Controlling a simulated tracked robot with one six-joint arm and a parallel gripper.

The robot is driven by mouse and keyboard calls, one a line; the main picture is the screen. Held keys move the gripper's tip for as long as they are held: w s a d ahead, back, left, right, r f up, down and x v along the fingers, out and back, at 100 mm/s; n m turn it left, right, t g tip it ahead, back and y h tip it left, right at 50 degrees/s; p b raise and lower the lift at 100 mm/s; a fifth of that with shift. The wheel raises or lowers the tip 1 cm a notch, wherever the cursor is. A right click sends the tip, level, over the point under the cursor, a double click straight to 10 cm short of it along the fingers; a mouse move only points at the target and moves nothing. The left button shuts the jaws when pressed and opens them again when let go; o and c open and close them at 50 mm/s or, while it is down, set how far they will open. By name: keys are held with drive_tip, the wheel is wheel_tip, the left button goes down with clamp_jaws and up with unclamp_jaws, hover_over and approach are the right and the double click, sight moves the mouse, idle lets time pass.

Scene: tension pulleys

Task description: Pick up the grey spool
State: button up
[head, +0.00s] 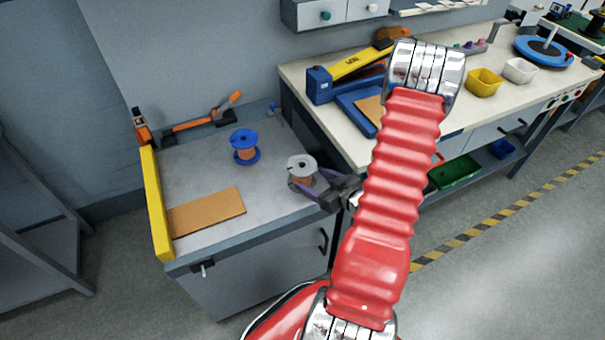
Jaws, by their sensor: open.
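The grey spool (301,164) stands upright on the grey workbench top (210,165), near its right edge. It has a pale flange on top and copper-coloured winding below. My gripper (308,179) comes in from the right, low at the spool. Its dark jaws are open, with one finger crossing in front of the spool's lower part and the other at its right rear. The spool appears to be between them; I cannot tell whether they touch it. The spool's lower part is partly hidden by the near finger.
A blue spool (244,138) stands to the left and behind. A brown board (206,211) lies at the front left, beside a yellow rail (156,205). An orange-handled tool (205,120) lies at the back. A higher bench (315,95) with a blue machine adjoins on the right.

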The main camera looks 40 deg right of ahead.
drive_tip(key=shift+w+f, duration=0.2)
drive_tip(key=shift+w, duration=0.3)
drive_tip(key=shift+x, duration=2.6)
drive_tip(key=shift+r, duration=0.1)
drive_tip(key=c, duration=1.7)
drive_tip(key=shift+r, duration=0.2)
wheel_tip(320, 180, up, 10)
drive_tip(key=shift+f, duration=0.15)
